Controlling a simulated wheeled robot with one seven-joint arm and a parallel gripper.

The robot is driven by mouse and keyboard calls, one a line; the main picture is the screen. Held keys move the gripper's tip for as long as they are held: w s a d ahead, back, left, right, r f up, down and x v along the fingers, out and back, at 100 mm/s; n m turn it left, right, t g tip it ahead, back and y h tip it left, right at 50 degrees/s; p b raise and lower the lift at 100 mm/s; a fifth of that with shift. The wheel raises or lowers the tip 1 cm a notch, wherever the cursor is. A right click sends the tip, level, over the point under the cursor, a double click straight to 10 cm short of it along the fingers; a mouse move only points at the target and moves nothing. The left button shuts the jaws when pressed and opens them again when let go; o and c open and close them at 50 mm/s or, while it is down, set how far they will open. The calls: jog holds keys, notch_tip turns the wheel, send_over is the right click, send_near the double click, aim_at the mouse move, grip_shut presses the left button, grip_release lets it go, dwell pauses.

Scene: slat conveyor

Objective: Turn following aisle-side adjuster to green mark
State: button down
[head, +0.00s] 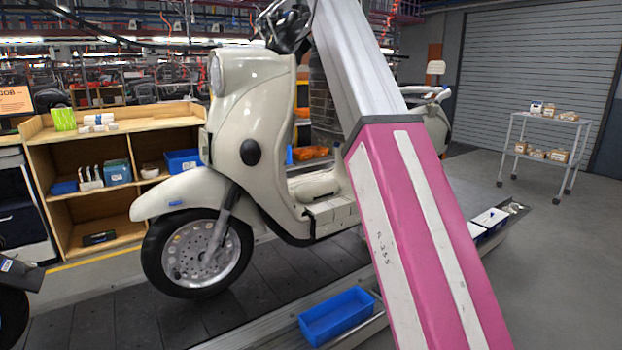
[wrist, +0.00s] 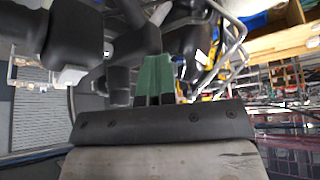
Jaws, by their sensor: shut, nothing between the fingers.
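A cream scooter (head: 240,130) stands upright on the dark slat conveyor (head: 130,320) in the head view. Part of a second pale scooter (head: 436,125) shows behind it to the right, and a dark wheel (head: 10,318) is cut off at the left edge. I cannot make out an adjuster or a green mark in either view. In the wrist view, my gripper (wrist: 155,65) shows as green fingers beyond a dark bar. It is shut and empty, with blurred dark parts around it. My gripper is not visible in the head view.
A large slanting pink and white form hides part of the scooter's rear. A blue bin (head: 336,316) sits on the conveyor's near edge. A wooden shelf (head: 100,190) stands behind at left. A grey cart (head: 546,150) stands at right, with clear floor before it.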

jog(key=shift+s+a+f, duration=0.15)
jog(key=shift+s+f, duration=0.05)
jog(key=shift+f, duration=0.1)
jog(key=shift+r, duration=0.1)
notch_tip(320, 180, up, 6)
dwell(0.4)
jog(key=shift+r, duration=0.1)
